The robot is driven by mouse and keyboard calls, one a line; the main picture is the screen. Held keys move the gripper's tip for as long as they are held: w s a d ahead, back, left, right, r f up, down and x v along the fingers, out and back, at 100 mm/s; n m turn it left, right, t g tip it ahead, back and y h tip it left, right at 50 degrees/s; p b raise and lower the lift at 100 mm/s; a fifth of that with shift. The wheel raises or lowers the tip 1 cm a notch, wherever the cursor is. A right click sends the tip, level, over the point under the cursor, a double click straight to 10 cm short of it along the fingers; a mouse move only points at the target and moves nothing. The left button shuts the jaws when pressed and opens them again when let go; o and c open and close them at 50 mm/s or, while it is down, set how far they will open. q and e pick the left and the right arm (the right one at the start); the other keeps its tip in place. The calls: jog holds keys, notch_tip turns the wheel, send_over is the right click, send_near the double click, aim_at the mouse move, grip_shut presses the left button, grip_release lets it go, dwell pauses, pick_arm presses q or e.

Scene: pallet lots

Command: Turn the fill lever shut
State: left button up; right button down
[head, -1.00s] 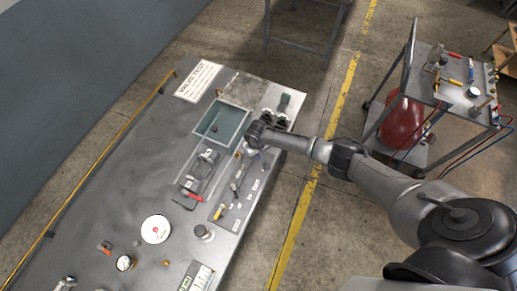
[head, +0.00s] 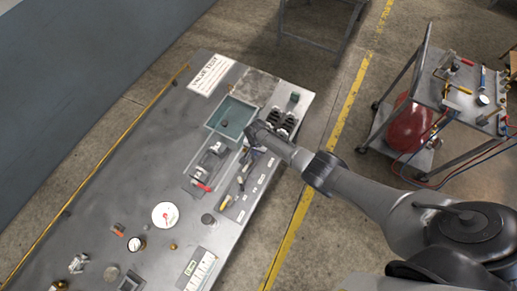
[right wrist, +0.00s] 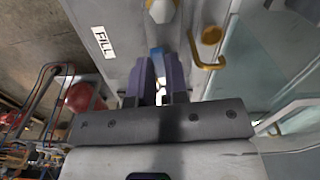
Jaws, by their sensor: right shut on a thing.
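The fill lever shows as a blue handle (right wrist: 157,53) in the right wrist view, beside a panel with a white FILL label (right wrist: 103,42). My right gripper (right wrist: 160,76) is shut on the lever, one dark finger on each side of it. In the head view my right gripper (head: 251,150) is at the valve row on the right part of the bench, by the blue-green tank (head: 209,125). The lever is hidden behind the gripper there, and its exact angle cannot be told. My left gripper is not in view.
A brass hook (right wrist: 208,47) and a hex fitting (right wrist: 162,10) are close to the fingers. A red-handled clamp (head: 202,187) and a white dial (head: 165,215) are on the bench (head: 95,205). A cart (head: 447,85) with a red cylinder (head: 408,128) stands at the right.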

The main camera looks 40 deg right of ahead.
jog(key=shift+w+a+m, duration=0.1)
jog(key=shift+w+m, duration=0.1)
jog(key=shift+m, duration=0.7)
jog(key=c, duration=1.1)
grip_release()
